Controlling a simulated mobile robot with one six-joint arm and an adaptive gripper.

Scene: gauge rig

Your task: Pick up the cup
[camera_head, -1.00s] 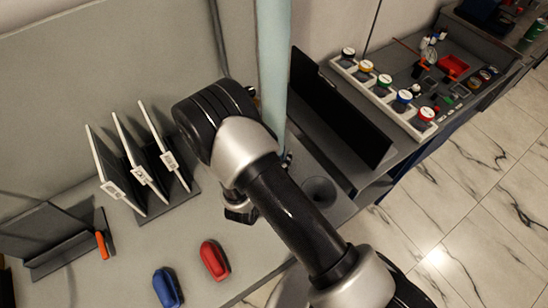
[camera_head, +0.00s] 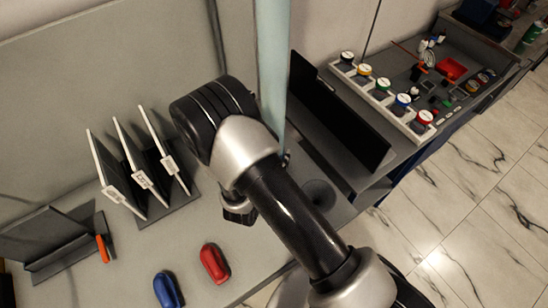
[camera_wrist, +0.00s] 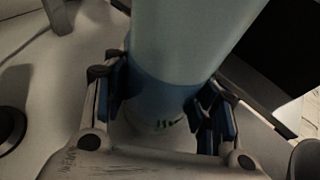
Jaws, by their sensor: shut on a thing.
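A pale teal cylinder (camera_wrist: 190,40) with a darker blue lower part stands between my gripper's (camera_wrist: 162,98) two blue-padded jaws in the wrist view. The jaws are shut on it. Small green marks show at its lower end. In the head view a tall teal upright (camera_head: 272,70) of the same colour runs from the top edge down behind my arm.
A rack with upright white-edged plates (camera_head: 150,180) stands left of my arm. A red (camera_head: 214,263) and a blue case (camera_head: 167,289) lie at the front. A black panel (camera_head: 335,110) and a tray of coloured-lid jars (camera_head: 382,90) are at the right. A dark round recess (camera_head: 319,193) lies beside my arm.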

